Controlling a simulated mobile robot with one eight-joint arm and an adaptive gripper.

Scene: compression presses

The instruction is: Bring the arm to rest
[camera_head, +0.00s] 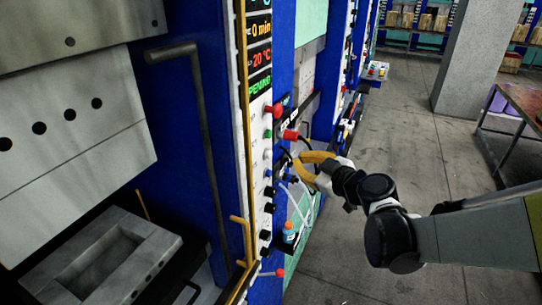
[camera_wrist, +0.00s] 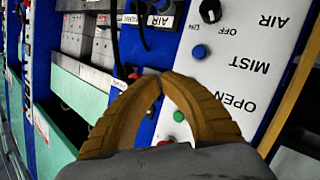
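My gripper (camera_head: 304,160), with yellow curved fingers, is in front of the blue press's control panel (camera_head: 258,130) in the head view. In the wrist view the fingertips (camera_wrist: 161,76) come together, with nothing seen held between them. The white panel (camera_wrist: 238,70) with its buttons shows behind and between the fingers. A red knob (camera_head: 290,135) is just above the fingers in the head view; whether they touch is unclear. My arm reaches in from the right, bent at the wrist.
A press with grey metal plates (camera_head: 75,140) fills the left. A yellow handle (camera_head: 243,235) and a blue bottle (camera_head: 289,232) are near the panel. A concrete pillar (camera_head: 470,60) and a table (camera_head: 525,100) stand right. Grey floor (camera_head: 400,120) is open between.

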